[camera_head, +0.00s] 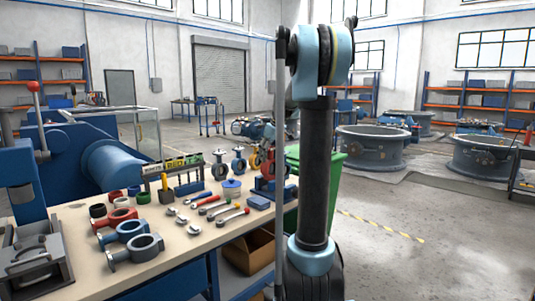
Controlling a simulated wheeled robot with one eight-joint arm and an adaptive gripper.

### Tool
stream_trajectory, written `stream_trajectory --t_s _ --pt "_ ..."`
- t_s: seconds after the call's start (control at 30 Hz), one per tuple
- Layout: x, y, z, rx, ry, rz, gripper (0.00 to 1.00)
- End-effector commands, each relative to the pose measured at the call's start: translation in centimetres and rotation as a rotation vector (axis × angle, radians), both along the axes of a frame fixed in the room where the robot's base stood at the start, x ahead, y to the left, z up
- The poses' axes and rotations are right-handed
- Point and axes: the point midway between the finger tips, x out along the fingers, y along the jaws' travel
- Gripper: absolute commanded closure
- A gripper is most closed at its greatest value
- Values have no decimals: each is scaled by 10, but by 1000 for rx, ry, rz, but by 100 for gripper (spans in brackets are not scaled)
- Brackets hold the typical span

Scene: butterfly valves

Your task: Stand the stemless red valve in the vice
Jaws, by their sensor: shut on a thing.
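My arm's dark upright link crosses the middle of the view, and I cannot make out my gripper's fingers. A blue vice-like fixture (266,187) stands at the far right end of the bench, partly hidden by my arm. A red valve part (268,162) shows just above it, against my arm's edge; whether it is seated or held there is unclear. Another red valve (115,218) lies on the bench at left centre.
The bench (190,238) also bears blue valves (145,247), several wrenches (233,216), a tool rack (172,172) and a grey clamp-like fixture (32,265) at the near left. A green bin (333,170) stands behind my arm.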

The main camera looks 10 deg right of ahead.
Motion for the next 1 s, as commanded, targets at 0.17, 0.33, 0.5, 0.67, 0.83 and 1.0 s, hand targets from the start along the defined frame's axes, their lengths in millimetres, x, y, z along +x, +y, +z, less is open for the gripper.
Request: stream_trajectory --t_s 0.17,0.33,0.5,0.67,0.83,1.0 --pt "0 0 -10 0 0 0 100" --pt "0 0 -20 0 0 0 100" --pt "0 1 -29 0 0 1 100" --pt "0 1 -33 0 0 1 100" --pt "0 2 -35 0 0 2 100" --pt "0 2 -36 0 0 2 100"
